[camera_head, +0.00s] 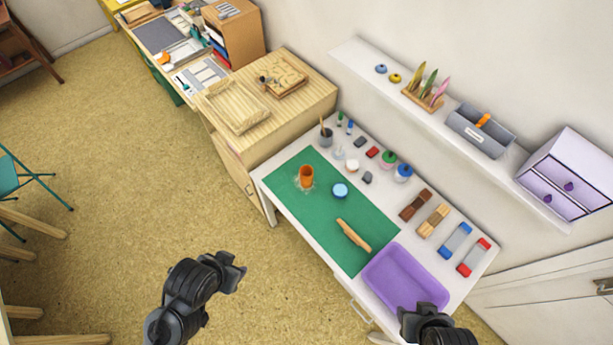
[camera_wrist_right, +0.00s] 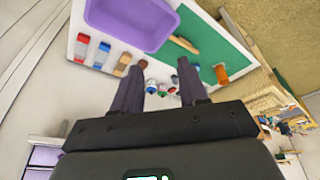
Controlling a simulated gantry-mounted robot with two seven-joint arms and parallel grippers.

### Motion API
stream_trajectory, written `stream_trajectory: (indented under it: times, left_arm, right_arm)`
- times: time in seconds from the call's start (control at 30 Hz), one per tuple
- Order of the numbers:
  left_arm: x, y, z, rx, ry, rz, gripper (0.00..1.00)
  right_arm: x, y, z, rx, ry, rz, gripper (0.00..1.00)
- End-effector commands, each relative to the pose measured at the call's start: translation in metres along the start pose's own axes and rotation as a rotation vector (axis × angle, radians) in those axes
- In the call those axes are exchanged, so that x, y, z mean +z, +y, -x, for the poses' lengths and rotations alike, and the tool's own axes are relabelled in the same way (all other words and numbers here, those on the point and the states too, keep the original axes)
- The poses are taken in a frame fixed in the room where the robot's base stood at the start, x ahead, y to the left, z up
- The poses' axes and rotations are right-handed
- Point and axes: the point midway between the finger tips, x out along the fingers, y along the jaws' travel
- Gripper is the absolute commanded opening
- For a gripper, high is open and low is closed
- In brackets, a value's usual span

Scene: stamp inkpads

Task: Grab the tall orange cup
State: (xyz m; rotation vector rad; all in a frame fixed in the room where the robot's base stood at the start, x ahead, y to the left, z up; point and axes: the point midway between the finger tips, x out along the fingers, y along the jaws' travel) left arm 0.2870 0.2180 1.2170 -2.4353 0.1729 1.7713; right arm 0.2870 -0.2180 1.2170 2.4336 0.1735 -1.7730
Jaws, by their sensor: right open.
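The tall orange cup (camera_head: 306,176) stands upright on the green mat (camera_head: 290,205) near its far left part, on the white table. It also shows in the right wrist view (camera_wrist_right: 221,75), near the edge of the green mat. My right gripper (camera_head: 425,312) is at the bottom of the head view, by the near end of the purple tray, far from the cup. In the right wrist view its two fingers (camera_wrist_right: 158,85) are apart with nothing gripped between them. My left gripper (camera_head: 238,268) is over the floor left of the table, away from the cup; its jaw opening is unclear.
A light blue round lid (camera_head: 340,190) sits near the cup. A wooden tool (camera_head: 353,236) lies on the mat, and the purple tray (camera_head: 380,285) is at the near end. Jars, a brush pot (camera_head: 326,137) and several blocks (camera_head: 433,221) line the wall side. A shelf (camera_head: 425,115) hangs above.

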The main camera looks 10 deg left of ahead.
Motion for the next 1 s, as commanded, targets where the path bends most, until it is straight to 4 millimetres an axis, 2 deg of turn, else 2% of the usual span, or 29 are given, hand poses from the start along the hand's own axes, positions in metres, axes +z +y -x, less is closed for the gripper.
stream_trajectory:
  times: [0.37,0.7,1.0]
  left_arm:
    - [0.0,0.0,0.0,0.0,0.0,0.0,0.43]
    - [0.0,0.0,0.0,0.0,0.0,0.0,0.43]
    - [0.0,0.0,-0.0001,0.0,0.0,0.0,0.43]
  right_arm:
    - [0.0,0.0001,0.0,0.0,0.0,0.0,0.43]
    - [0.0,0.0002,0.0,0.0,0.0,0.0,0.89]
    - [-0.0029,0.0007,0.0005,0.001,0.012,-0.003,0.89]
